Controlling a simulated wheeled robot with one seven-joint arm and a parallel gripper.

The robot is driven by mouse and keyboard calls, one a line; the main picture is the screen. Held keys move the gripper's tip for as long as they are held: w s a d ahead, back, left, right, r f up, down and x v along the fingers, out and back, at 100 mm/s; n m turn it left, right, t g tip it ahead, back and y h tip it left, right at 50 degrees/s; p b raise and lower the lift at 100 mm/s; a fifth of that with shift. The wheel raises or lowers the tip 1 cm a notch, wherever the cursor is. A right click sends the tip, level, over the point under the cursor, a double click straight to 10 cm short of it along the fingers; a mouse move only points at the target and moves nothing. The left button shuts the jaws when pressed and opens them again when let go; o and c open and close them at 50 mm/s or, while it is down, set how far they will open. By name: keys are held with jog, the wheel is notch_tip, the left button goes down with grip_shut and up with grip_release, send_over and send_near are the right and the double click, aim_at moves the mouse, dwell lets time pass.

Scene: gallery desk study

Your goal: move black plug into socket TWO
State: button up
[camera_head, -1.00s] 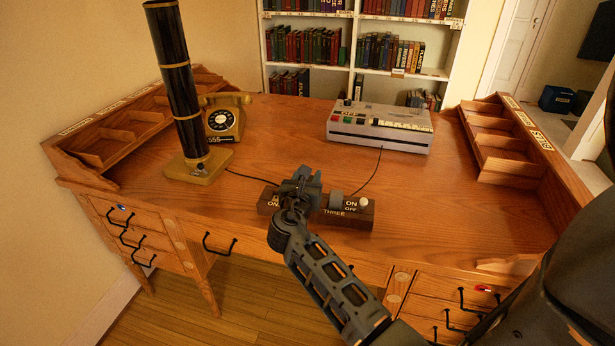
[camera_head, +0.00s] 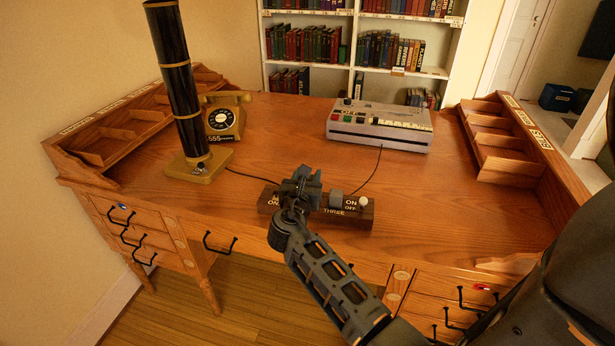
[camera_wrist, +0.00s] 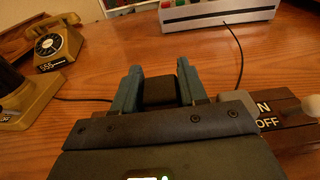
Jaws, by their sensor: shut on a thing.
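The wooden socket strip (camera_head: 357,221) lies near the desk's front edge. Its label THREE and an ON/OFF switch show at its right part; my gripper hides the middle, and only part of a label shows at the left end. My gripper (camera_head: 303,183) is over the strip's left-middle part. In the wrist view, my gripper's teal fingers (camera_wrist: 158,88) are shut on the black plug (camera_wrist: 159,92). A grey plug (camera_head: 336,199) sits at socket THREE, just right of my gripper, and shows in the wrist view (camera_wrist: 240,99). Socket TWO is hidden, and I cannot tell whether the black plug is seated.
A black column on a brass base (camera_head: 199,165) and a yellow telephone (camera_head: 224,118) stand at the left. A grey machine (camera_head: 380,127) stands at the back, its cord (camera_head: 373,170) running to the strip. Desk organizers line both sides. The right desktop is clear.

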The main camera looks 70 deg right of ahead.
jog(key=shift+f+b, duration=1.2)
jog(key=shift+f, duration=0.65)
jog(key=o, duration=1.3)
jog(key=shift+c, duration=0.2)
jog(key=shift+a, duration=0.1)
jog(key=shift+s+a+r, duration=0.15)
jog(key=shift+s+a, duration=0.05)
jog(key=shift+a, duration=1.05)
jog(key=shift+s+a+r, duration=0.1)
jog(key=shift+s+a, duration=0.05)
jog(key=shift+a, duration=1.1)
jog(key=shift+s+a+r, duration=0.15)
jog(key=shift+s+a, duration=0.05)
jog(key=shift+a, duration=1.05)
